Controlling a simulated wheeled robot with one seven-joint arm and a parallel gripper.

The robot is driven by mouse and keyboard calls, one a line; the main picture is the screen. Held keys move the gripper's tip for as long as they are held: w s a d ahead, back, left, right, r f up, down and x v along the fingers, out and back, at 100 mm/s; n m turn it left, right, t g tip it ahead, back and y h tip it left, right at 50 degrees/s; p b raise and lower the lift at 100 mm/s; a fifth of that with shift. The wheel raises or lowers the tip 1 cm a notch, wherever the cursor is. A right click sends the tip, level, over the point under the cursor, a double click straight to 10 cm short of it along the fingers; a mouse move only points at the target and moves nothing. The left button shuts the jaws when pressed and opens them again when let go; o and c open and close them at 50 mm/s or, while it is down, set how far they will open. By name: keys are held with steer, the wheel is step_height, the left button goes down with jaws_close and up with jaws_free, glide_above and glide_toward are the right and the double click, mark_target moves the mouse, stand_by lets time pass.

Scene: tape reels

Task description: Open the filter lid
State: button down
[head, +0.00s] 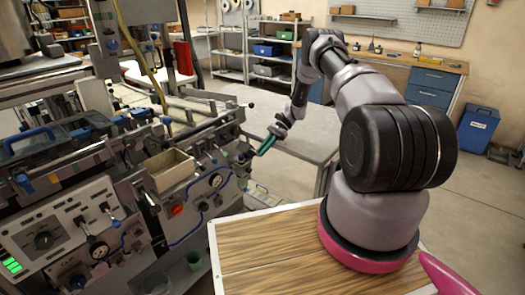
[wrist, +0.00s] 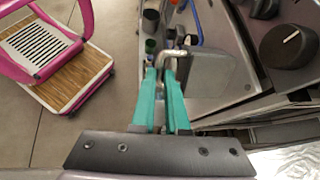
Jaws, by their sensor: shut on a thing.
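The filter lid (wrist: 222,78) appears to be the flat grey panel in the wrist view, to the right of my fingers. A bent metal handle (wrist: 174,52) stands at its left edge. My gripper (wrist: 167,72) has its two teal fingers closed on this handle, one on each side. In the head view my gripper (head: 266,145) reaches to the right side of the machine. The lid and handle cannot be made out there, and I cannot tell how far the lid stands open.
The large machine (head: 60,225) with its gauges and levers fills the left. A grey table (head: 290,125) stands behind my gripper. A large black knob (wrist: 288,46) is right of the lid. Small dark containers (wrist: 151,20) lie beyond the fingertips.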

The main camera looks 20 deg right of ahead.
steer(key=c, duration=1.2)
jaws_free()
steer(key=shift+d, duration=0.1)
steer(key=v, duration=1)
steer(key=shift+w+d+r, duration=0.1)
steer(key=shift+d+r, duration=0.15)
steer(key=shift+c, duration=0.3)
